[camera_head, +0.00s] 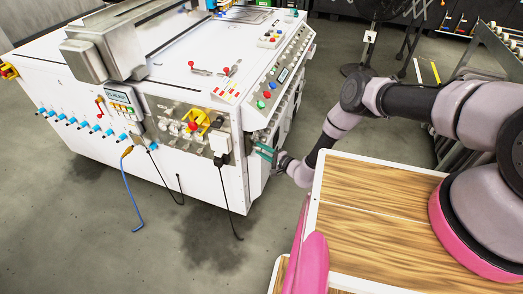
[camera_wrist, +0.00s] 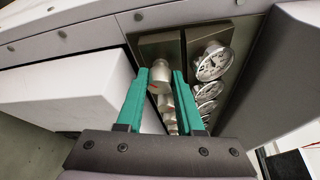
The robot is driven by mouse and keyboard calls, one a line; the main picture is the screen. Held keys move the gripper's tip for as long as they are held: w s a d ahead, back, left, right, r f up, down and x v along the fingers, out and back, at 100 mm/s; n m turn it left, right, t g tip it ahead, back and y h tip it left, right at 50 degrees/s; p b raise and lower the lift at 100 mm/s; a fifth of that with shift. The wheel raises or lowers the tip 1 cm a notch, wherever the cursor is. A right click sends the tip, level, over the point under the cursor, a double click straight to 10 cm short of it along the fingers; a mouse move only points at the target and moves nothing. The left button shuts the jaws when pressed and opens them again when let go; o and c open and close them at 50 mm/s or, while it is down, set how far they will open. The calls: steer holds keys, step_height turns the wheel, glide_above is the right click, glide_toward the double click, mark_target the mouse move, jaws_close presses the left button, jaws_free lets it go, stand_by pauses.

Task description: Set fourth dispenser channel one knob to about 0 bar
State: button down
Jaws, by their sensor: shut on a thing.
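In the wrist view, a column of pale metal knobs runs away from me on a dark panel (camera_wrist: 160,47). My gripper (camera_wrist: 161,76) has its two green fingers on either side of the top knob (camera_wrist: 158,84) in that view and is shut on it. A round white pressure gauge (camera_wrist: 212,63) sits to the right of that knob; its exact reading is too small to tell. Several more gauges (camera_wrist: 209,91) line up below it. In the head view, my gripper (camera_head: 264,152) is at the machine's side near the front corner, and the knobs there are hidden.
A white machine (camera_head: 150,160) stands at left, with a button panel (camera_head: 275,85), a yellow-and-red switch (camera_head: 195,122) and hanging cables (camera_head: 232,200). In the wrist view, a white block (camera_wrist: 75,90) is close at left of my fingers. Grey floor is open in front.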

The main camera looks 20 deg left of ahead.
stand_by(0.3)
steer(key=c, duration=0.5)
jaws_free()
steer(key=shift+c, duration=0.2)
steer(key=shift+d, duration=0.1)
steer(key=v, duration=1)
steer(key=shift+s+d, duration=0.25)
steer(key=shift+d, duration=0.05)
steer(key=shift+f, duration=0.1)
